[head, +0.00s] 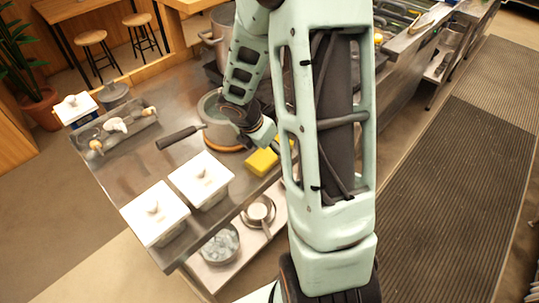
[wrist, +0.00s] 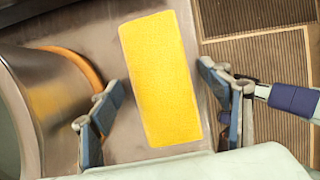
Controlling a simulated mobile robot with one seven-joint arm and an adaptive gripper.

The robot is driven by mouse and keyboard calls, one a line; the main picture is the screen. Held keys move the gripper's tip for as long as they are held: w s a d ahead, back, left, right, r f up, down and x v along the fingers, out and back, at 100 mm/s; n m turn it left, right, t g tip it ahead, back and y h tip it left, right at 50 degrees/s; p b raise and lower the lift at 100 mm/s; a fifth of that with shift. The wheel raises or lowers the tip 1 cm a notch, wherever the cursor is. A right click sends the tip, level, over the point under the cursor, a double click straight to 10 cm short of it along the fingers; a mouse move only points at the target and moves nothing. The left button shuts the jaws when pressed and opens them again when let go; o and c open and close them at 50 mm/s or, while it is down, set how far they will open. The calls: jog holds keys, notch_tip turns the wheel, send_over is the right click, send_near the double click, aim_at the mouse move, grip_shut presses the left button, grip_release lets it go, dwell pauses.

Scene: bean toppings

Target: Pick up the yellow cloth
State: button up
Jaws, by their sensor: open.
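The yellow cloth (wrist: 160,80) is a flat rectangle lying on the steel counter (wrist: 75,25). It lies between the two fingers of my open, empty gripper (wrist: 165,108) in the wrist view, with a gap on each side. In the head view the cloth (head: 262,162) sits near the counter's right edge, next to a pot, partly hidden by my arm. My gripper (head: 264,138) is over or close to it there. I cannot tell its exact height above the cloth.
A round pan (head: 222,140) with a dark handle stands just left of the cloth; its side (wrist: 50,90) is close to my left finger. Two white lidded containers (head: 200,178) stand nearer. The counter ends right of the cloth, above the ribbed floor mat (wrist: 265,60).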

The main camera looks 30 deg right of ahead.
aim_at(269, 151)
jog(key=shift+c, duration=0.6)
jog(key=c, duration=1.2)
notch_tip(269, 151, up, 10)
jog(key=p, duration=0.3)
jog(key=shift+c, duration=0.2)
jog(key=o, duration=0.5)
jog(key=c, duration=0.5)
